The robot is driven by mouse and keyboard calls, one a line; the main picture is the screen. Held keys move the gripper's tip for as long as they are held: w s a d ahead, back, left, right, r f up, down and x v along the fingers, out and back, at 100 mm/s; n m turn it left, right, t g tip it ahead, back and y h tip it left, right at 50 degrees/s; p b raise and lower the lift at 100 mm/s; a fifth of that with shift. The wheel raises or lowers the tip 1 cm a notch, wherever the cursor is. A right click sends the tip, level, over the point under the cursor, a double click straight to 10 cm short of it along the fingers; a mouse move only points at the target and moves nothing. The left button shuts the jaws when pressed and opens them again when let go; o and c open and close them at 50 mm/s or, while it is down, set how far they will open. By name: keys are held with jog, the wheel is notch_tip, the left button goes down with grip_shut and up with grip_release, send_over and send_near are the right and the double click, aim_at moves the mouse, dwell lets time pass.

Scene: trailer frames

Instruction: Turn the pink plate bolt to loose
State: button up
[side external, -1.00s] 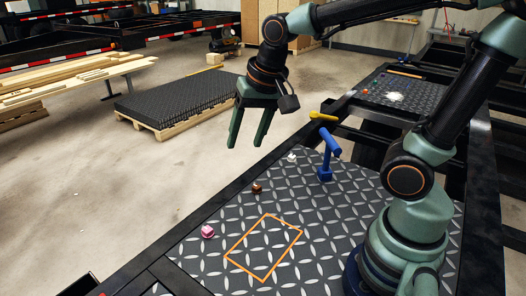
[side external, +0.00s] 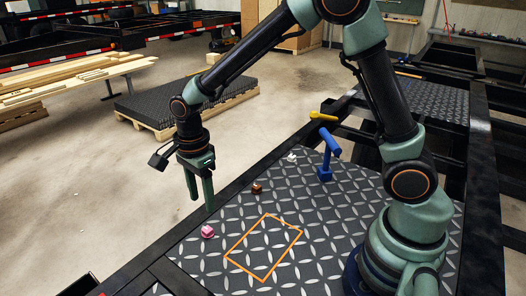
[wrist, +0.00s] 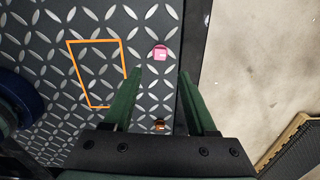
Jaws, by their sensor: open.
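The pink plate bolt (side external: 207,231) stands on the diamond-patterned plate (side external: 205,262) near its left edge. In the wrist view the pink bolt (wrist: 160,53) shows ahead of the fingertips, between their lines, with a pale mark on its top. My gripper (side external: 201,206) points down just above and behind the pink bolt, apart from it. In the wrist view my gripper (wrist: 160,72) has its two green fingers spread with nothing between the tips.
A brown bolt (side external: 256,188), a white bolt (side external: 291,157) and a blue upright handle (side external: 327,155) stand farther back on the plate. A yellow handle (side external: 322,116) lies beyond. A dark frame rail borders the plate.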

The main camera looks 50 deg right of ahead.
aim_at(207, 228)
notch_tip(207, 228, down, 9)
jog(key=shift+f, duration=0.2)
dwell(0.3)
grip_shut()
